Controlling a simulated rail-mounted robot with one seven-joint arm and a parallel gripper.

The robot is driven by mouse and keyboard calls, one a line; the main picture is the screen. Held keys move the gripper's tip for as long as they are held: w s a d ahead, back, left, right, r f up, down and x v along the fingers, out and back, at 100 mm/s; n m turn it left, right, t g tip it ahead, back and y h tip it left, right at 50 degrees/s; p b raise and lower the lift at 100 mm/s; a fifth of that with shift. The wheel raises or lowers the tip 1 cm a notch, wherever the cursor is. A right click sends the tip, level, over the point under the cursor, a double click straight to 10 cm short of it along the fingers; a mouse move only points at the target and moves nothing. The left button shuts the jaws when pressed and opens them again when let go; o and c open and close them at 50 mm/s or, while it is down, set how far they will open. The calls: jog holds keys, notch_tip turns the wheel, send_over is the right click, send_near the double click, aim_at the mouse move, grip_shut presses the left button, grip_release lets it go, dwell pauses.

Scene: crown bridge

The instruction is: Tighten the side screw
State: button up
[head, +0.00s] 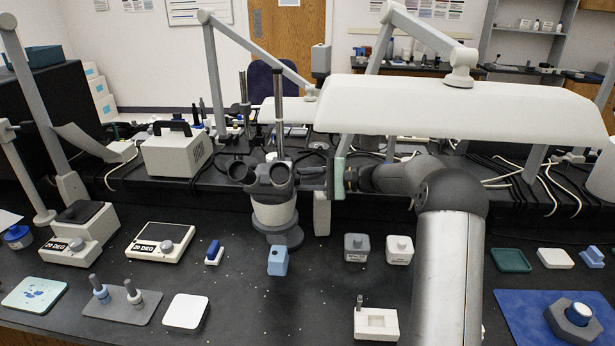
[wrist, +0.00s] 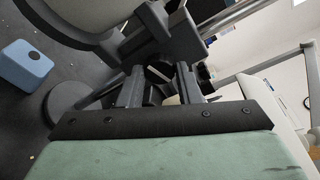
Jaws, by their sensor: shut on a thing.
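A stereo microscope (head: 273,185) stands at the middle of the bench on an upright metal pole (head: 279,110), which also shows in the wrist view (wrist: 232,14). My gripper (head: 328,176) is right beside the microscope, reaching in from its right. In the wrist view, my gripper's two fingers (wrist: 160,84) point into the dark holder block (wrist: 165,38) around the pole. They are shut on a small dark part between them, the side screw (wrist: 159,71). Most of the screw is hidden by the fingers and block, and its turn angle cannot be told. In the head view the screw is not distinguishable.
A blue block with a hole (head: 278,262) stands in front of the microscope. A grey jar (head: 357,248) and a white jar (head: 400,250) stand to the right, with a white holder (head: 376,323) nearer. A long white lamp (head: 470,107) hangs above my arm.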

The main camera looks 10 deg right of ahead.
dwell(0.3)
jog(key=o, duration=1)
jog(key=shift+d, duration=0.1)
jog(key=b+v, duration=0.1)
jog(key=v, duration=1.6)
jog(key=shift+s+d, duration=0.15)
